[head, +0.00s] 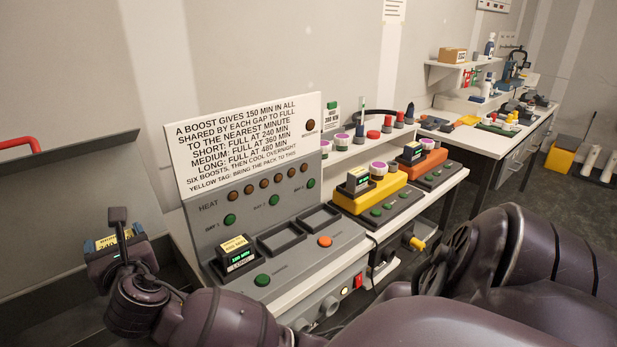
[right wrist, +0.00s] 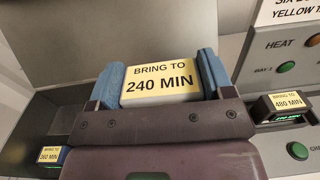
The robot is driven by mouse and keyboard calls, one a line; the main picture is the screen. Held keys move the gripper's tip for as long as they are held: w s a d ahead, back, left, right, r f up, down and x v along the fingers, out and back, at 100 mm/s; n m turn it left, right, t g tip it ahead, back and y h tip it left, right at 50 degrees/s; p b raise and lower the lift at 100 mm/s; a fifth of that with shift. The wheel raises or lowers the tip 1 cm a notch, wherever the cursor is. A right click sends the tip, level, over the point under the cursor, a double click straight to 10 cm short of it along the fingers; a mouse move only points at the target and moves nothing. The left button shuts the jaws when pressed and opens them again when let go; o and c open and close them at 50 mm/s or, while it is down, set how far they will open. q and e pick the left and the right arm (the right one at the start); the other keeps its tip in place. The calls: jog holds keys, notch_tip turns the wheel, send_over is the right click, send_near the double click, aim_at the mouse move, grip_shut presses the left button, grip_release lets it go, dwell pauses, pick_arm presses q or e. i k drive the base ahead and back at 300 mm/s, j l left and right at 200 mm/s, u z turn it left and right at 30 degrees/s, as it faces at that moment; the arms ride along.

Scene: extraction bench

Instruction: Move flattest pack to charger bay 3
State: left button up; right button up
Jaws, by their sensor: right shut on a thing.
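My right gripper (head: 116,247) is shut on a dark pack with a yellow tag (head: 104,243), at the far left of the head view. In the right wrist view the pack (right wrist: 160,84) sits between the blue fingers (right wrist: 160,70), its tag reading "BRING TO 240 MIN". The grey charger (head: 305,265) stands to the right of the gripper. Its bay 1 holds a pack (head: 237,252) tagged 480 min, with a lit green display. Bay 2 (head: 281,238) and bay 3 (head: 320,218) are empty. My left gripper is not in view.
Another pack (right wrist: 50,155), tagged 360 min, lies in a dark tray at the lower left of the wrist view. A rule sign (head: 250,140) stands behind the charger. Yellow (head: 370,195) and orange (head: 420,163) units stand farther right. A dark panel (head: 75,150) is behind the gripper.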

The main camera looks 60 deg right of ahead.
aim_at(318, 220)
jog(key=l+z, duration=0.15)
jog(key=l, duration=0.35)
jog(key=l+z, duration=0.1)
jog(key=l, duration=0.4)
jog(key=i+l+z, duration=0.15)
jog(key=l, duration=0.3)
jog(key=l+z, duration=0.15)
jog(key=l, duration=0.35)
jog(key=i, duration=0.05)
